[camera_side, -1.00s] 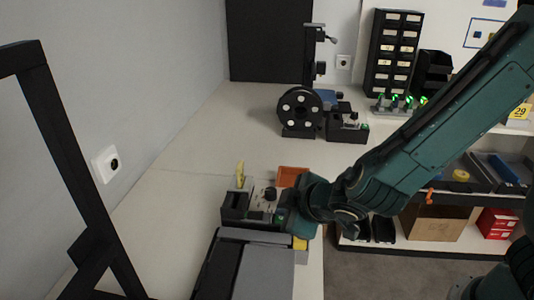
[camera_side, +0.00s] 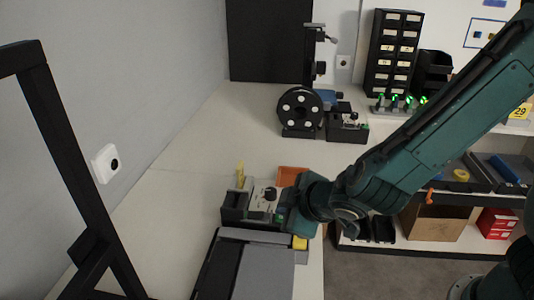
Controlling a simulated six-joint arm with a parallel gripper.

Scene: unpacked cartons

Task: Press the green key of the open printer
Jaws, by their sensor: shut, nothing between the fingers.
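A dark box with a grey top panel and a black knob, which seems to be the open printer (camera_side: 235,212), sits on the white bench at lower centre. A small green key (camera_side: 279,219) shows at its right front, close to my gripper. My gripper (camera_side: 290,222) is shut and empty, at the right end of this box. Its teal body hides the box's right side, and its fingertips are hard to make out. I cannot tell whether it touches the key.
An orange bin (camera_side: 293,174) stands right behind the box, and a yellow block (camera_side: 300,243) lies in front. A grey-black conveyor-like unit (camera_side: 262,272) fills the front. The left bench is clear.

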